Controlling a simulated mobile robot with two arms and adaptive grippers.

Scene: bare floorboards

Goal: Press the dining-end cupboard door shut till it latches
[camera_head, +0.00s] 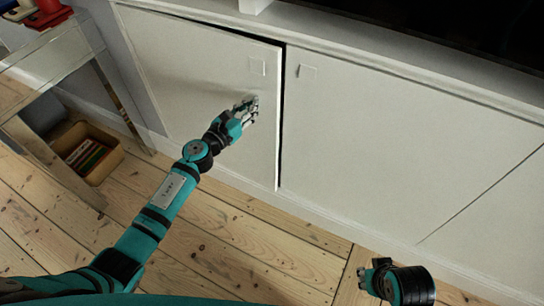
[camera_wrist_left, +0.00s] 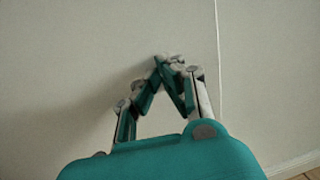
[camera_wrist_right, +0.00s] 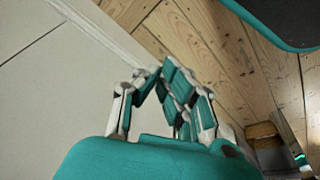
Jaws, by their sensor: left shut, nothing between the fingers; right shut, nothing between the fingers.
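The white cupboard door (camera_head: 190,75) is the left panel of a low white cabinet in the head view. A dark gap runs along its right edge and the right part of its top, so it stands slightly ajar. A small square pull (camera_head: 257,67) sits near its upper right corner. My left gripper (camera_head: 252,104) is shut and empty, its fingertips at the door face below the pull; I cannot tell whether they touch. In the left wrist view the shut fingers (camera_wrist_left: 168,62) point at the pale panel (camera_wrist_left: 70,60). My right gripper (camera_head: 364,277) is shut and empty over the floor.
A neighbouring white panel (camera_head: 390,130) with its own square pull is to the right. A shelf unit (camera_head: 60,60) and a wooden box (camera_head: 110,158) with several items inside stand at left. The floorboards (camera_head: 240,245) in front are clear.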

